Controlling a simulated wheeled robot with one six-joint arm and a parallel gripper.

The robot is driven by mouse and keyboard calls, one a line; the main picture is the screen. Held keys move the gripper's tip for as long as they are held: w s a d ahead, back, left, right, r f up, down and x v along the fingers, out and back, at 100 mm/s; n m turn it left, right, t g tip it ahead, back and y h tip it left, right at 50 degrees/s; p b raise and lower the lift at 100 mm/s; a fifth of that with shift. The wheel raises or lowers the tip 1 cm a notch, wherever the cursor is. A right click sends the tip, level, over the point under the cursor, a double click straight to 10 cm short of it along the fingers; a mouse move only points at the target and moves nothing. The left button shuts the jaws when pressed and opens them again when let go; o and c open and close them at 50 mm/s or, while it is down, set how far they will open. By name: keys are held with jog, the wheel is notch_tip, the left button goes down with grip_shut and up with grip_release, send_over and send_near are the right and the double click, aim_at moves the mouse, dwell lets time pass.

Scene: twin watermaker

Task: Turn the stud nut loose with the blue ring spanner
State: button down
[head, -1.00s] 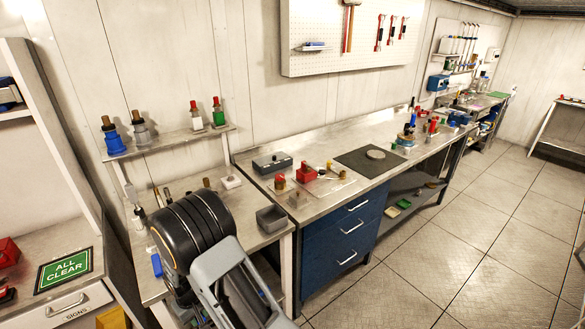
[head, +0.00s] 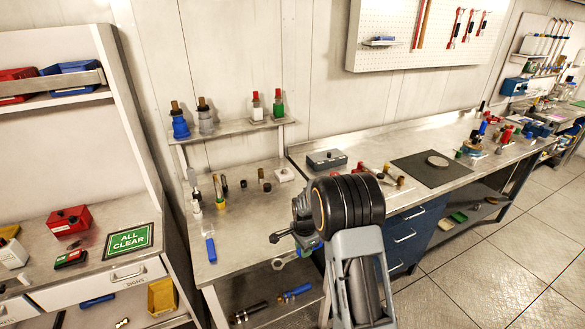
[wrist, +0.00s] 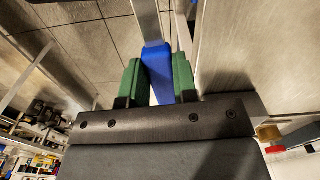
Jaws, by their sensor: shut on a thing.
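My gripper (wrist: 158,82) is shut on the blue handle of the ring spanner (wrist: 157,62), between its green finger pads. The spanner's steel shank runs up out of the wrist view, so its far end is hidden there. In the head view my gripper (head: 303,232) is at the front right of the left bench. A grey ring end (head: 278,264) shows just below it, at the bench's front edge. Several upright studs stand on that bench, one with a yellow base (head: 220,193). I cannot tell which carries the stud nut. The ring looks apart from these studs.
The left bench (head: 240,235) has a blue-handled item (head: 210,250) near its front left. A raised shelf (head: 230,130) with bottle-like fittings stands behind. A blue drawer bench adjoins on the right, partly behind my arm. Open floor (head: 470,270) lies at the right.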

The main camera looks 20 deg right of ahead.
jog(key=w+d+r+m, duration=0.7)
jog(key=w+d+m, duration=0.1)
jog(key=m, duration=1.1)
jog(key=shift+w+m, duration=0.4)
